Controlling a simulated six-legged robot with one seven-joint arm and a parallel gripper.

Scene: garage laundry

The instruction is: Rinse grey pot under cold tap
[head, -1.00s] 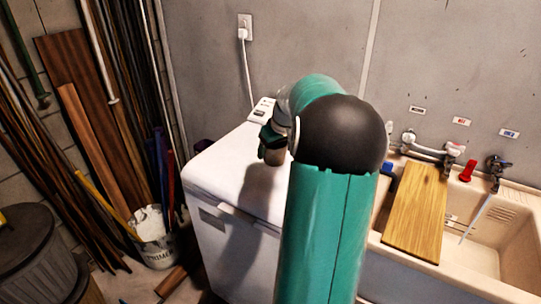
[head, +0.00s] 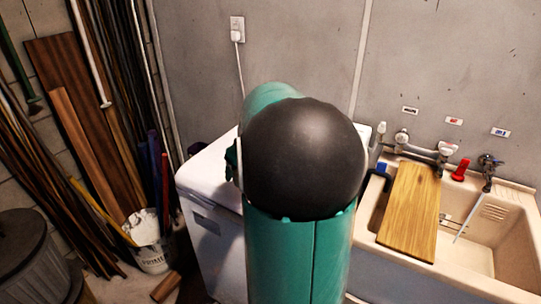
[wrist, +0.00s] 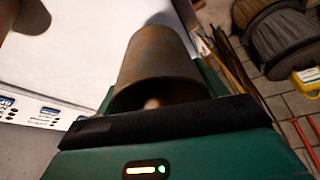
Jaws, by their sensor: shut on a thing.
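My gripper (wrist: 165,108) is shut on a grey-brown cylindrical pot (wrist: 158,58), seen in the wrist view with its open end toward the camera. The pot is hidden behind my arm in the head view, where only a sliver of the gripper's green side shows over the white appliance. The cold tap (head: 488,168), under a blue label, is at the far right. A thin stream of water (head: 463,225) runs from it into the right part of the beige sink (head: 518,215).
A wooden board (head: 411,210) lies across the sink's left part. A red object (head: 461,170) stands on the back rim. The white appliance (head: 205,190) is left of the sink. A bucket (head: 148,245), planks and a bin (head: 30,265) crowd the left. A dark round thing (wrist: 30,15) shows in the wrist view.

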